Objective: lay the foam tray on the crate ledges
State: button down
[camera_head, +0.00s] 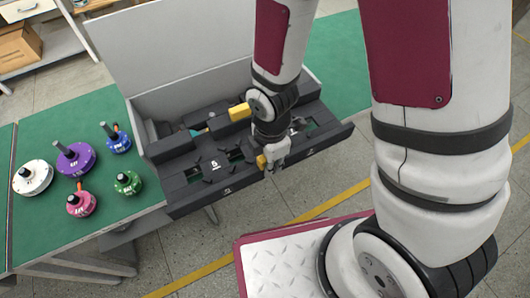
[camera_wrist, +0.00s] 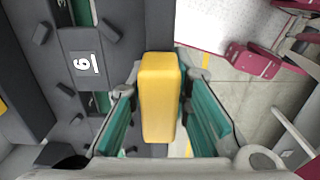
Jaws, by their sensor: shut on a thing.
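The foam tray (camera_head: 215,168) is a dark grey slab with cut-outs and white number labels. It also shows in the wrist view (camera_wrist: 115,65), with one label reading 6 or 9. It has two yellow grips, one near (camera_head: 261,161) and one far (camera_head: 239,112). My gripper (camera_head: 273,158) is shut on the near yellow grip, which lies between its green pads in the wrist view (camera_wrist: 158,98). The grey crate (camera_head: 190,97) stands behind and under the tray, lid raised. The tray's near side reaches out toward me. The ledges are hidden, and I cannot tell whether the tray touches them.
On the green table (camera_head: 105,110) left of the crate stand several motors: white (camera_head: 33,178), purple (camera_head: 75,158), blue (camera_head: 117,140), pink (camera_head: 81,204) and green (camera_head: 128,183). Table is clear at the right. A shelf (camera_head: 40,40) stands far left.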

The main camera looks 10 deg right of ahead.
aim_at(239, 124)
jog(key=shift+w+a+b, duration=0.1)
jog(key=shift+w+a, duration=0.45)
jog(key=shift+w, duration=1.3)
jog(key=shift+w+a+b, duration=0.1)
jog(key=shift+w+a, duration=0.4)
jog(key=shift+w, duration=1.3)
jog(key=shift+w+a+b, duration=0.1)
jog(key=shift+w+a, duration=0.45)
jog(key=shift+w, duration=1.3)
jog(key=shift+w+a+b, duration=0.4)
jog(key=shift+w+b, duration=0.3)
jog(key=shift+w, duration=0.65)
jog(key=shift+w+a+b, duration=0.35)
jog(key=shift+w+b, duration=0.4)
jog(key=shift+w, duration=0.65)
jog(key=shift+w+a+b, duration=0.4)
jog(key=shift+w+b, duration=0.3)
jog(key=shift+w, duration=0.65)
jog(key=shift+w+f, duration=0.1)
jog(key=shift+f, duration=0.15)
jog(key=shift+f+b, duration=0.9)
jog(key=shift+f, duration=1.9)
jog(key=shift+f, duration=0.5)
jog(key=c, duration=1.4)
grip_release()
notch_tip(239, 124, up, 12)
jog(key=shift+f, duration=0.1)
